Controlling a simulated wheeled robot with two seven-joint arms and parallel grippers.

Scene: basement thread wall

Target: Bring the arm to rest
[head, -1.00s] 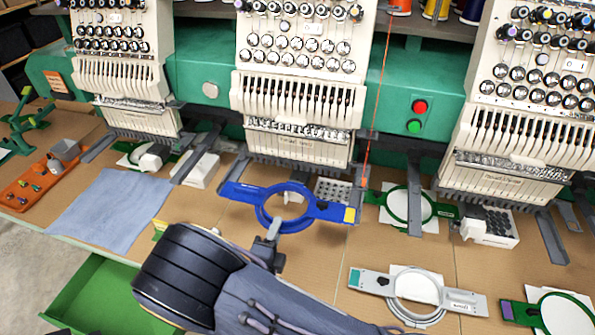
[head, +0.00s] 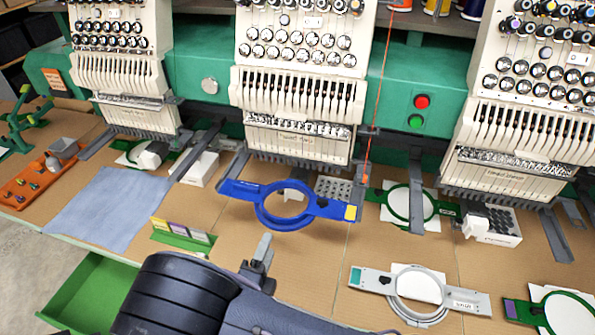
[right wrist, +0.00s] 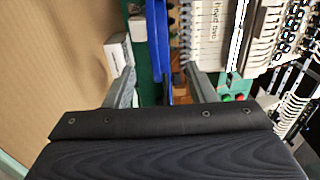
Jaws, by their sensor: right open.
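My right gripper (head: 259,255) is in the lower middle of the head view, with my dark arm behind it. It is empty and stands nearer to me than the blue hoop frame (head: 240,190), apart from it in the picture. In the right wrist view its two grey fingers (right wrist: 160,88) are spread wide, with part of the blue hoop frame (right wrist: 154,35) showing beyond and between them. The blue hoop frame lies in front of the middle embroidery head (head: 296,120). My left gripper is not in view.
A grey hoop frame (head: 370,281) lies right of my arm on the brown table. A green holder with coloured cards (head: 185,235) stands just left of my gripper. A blue-grey cloth (head: 108,210) lies further left, above an open green drawer (head: 85,295).

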